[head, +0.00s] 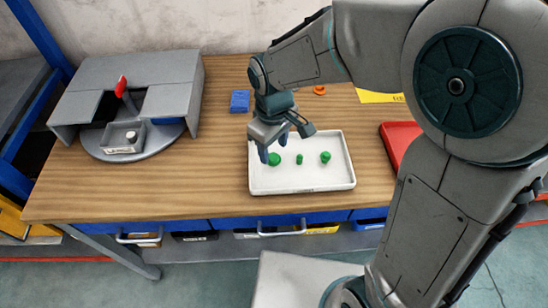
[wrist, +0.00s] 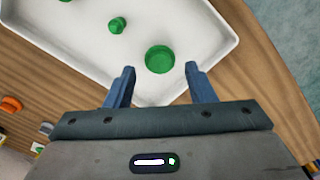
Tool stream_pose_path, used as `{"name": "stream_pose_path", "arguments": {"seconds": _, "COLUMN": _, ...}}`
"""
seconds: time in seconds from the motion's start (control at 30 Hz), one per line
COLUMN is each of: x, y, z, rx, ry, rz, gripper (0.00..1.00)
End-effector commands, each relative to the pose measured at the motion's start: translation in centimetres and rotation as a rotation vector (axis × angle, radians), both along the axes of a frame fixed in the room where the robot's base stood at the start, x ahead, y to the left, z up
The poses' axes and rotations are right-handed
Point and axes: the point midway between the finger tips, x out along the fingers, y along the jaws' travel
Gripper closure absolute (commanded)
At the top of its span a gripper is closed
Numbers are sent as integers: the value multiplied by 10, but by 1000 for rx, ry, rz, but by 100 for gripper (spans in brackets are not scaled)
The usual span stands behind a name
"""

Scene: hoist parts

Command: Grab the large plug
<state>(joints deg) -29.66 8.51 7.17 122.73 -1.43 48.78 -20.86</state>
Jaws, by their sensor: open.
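Three green plugs stand apart in a white tray (head: 303,183). The left one (head: 274,159) is closest to my gripper (head: 273,146) and looks widest in the wrist view (wrist: 160,58), so it seems to be the large plug. The middle plug (head: 299,159) is clearly smaller. The right plug (head: 325,157) is only partly in the wrist view, at its top edge. My gripper is open and empty, with its blue fingers pointing down over the tray's left part. In the wrist view the near plug sits between and just beyond the fingertips (wrist: 160,68), with no visible contact.
A blue block (head: 240,101) and an orange ring (head: 319,90) lie behind the tray. A red tray (head: 398,140) is to the right. A grey stand with a red-handled part (head: 122,88) is at the left. Bare wood lies between stand and tray.

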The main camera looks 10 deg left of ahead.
Motion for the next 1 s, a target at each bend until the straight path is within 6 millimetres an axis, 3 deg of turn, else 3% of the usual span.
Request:
{"name": "stream_pose_path", "arguments": {"seconds": 0.2, "x": -1, "y": -2, "z": -33, "rx": -2, "ry": 4, "rz": 0, "gripper": 50}}
{"name": "stream_pose_path", "arguments": {"seconds": 0.5, "x": -1, "y": -1, "z": -40, "rx": 0, "ry": 1, "rz": 0, "gripper": 50}}
{"name": "stream_pose_path", "arguments": {"seconds": 0.53, "x": -1, "y": -1, "z": -40, "rx": 0, "ry": 1, "rz": 0, "gripper": 53}}
{"name": "stream_pose_path", "arguments": {"seconds": 0.67, "x": -1, "y": -1, "z": -40, "rx": 0, "ry": 1, "rz": 0, "gripper": 87}}
{"name": "stream_pose_path", "arguments": {"seconds": 1.0, "x": -1, "y": -1, "z": -38, "rx": 0, "ry": 0, "rz": -1, "gripper": 87}}
